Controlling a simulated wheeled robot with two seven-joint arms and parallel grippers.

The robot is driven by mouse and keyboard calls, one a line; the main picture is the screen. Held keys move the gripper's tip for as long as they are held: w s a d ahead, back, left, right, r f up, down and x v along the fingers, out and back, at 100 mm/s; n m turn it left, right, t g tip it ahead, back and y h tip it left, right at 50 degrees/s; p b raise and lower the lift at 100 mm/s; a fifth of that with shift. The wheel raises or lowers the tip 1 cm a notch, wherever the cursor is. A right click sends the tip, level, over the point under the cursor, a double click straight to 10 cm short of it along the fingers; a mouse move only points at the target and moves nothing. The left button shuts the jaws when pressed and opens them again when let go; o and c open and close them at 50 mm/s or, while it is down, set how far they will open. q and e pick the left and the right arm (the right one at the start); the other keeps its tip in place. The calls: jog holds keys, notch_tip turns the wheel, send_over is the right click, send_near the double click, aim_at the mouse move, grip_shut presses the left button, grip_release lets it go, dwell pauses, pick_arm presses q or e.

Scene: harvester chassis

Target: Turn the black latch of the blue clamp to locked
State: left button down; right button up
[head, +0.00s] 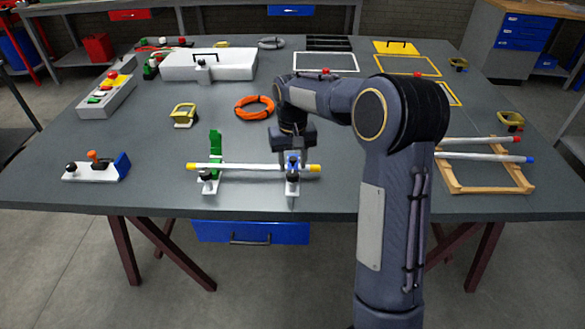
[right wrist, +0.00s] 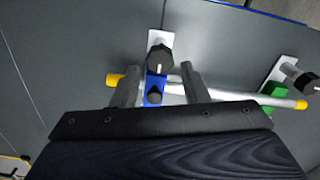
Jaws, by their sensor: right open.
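The blue clamp (head: 292,160) sits on a white base plate near the front middle of the table, at the right part of a white rod (head: 250,168) with yellow ends. In the right wrist view the blue clamp (right wrist: 154,82) carries a large black knob (right wrist: 160,58) and a smaller black piece (right wrist: 155,97); which one is the latch I cannot tell. My right gripper (right wrist: 158,85) is open, its two fingers on either side of the blue clamp, with nothing gripped. In the head view this gripper (head: 293,148) partly hides the clamp. My left gripper is out of view.
A green clamp (head: 215,146) with its own black knob stands at the rod's left part. The table front edge is close.

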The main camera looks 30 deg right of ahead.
aim_at(293, 174)
jog(key=shift+r, duration=2.35)
